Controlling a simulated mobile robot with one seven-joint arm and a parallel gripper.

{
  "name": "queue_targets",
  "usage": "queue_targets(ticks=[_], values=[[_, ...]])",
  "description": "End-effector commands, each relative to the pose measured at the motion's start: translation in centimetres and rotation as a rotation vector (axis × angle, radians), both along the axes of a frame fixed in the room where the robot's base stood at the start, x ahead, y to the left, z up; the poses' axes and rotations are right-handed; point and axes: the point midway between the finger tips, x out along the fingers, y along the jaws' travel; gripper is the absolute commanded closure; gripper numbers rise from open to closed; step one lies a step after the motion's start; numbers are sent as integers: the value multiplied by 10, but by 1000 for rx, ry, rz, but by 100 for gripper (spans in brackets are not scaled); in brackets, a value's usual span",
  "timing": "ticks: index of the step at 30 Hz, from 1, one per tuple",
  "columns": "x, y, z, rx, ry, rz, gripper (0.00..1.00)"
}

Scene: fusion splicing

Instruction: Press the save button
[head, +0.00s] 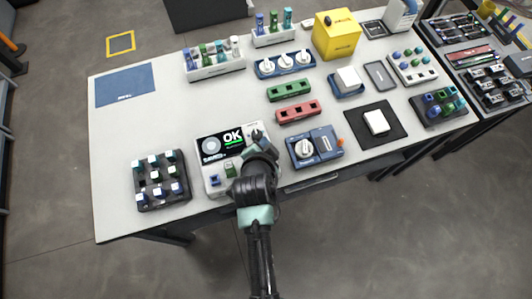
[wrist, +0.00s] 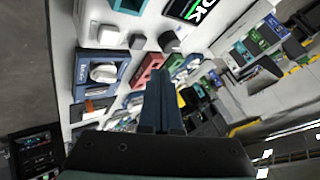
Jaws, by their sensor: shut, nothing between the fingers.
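A white splicer unit (head: 205,180) stands at the table's front edge, its dark screen (head: 224,141) showing a green "OK". A blue key (head: 215,180) and a green key (head: 231,170) sit on its front part; my arm covers its right side. I cannot read which key is the save button.
A dark tray of coloured pieces (head: 140,191) lies to the left. Red (head: 298,111) and green (head: 289,90) blocks lie behind. The table's left middle is clear.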

Motion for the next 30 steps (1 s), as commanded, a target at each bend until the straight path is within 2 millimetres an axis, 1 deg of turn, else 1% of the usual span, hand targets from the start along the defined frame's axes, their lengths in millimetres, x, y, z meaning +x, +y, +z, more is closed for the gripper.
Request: queue_targets(ticks=[1,4,7,30], values=[[0,0,-13,0,0,0,100],[0,0,-23,0,-1,0,100],[0,0,-27,0,-1,0,100],[0,0,-27,0,0,0,100]])
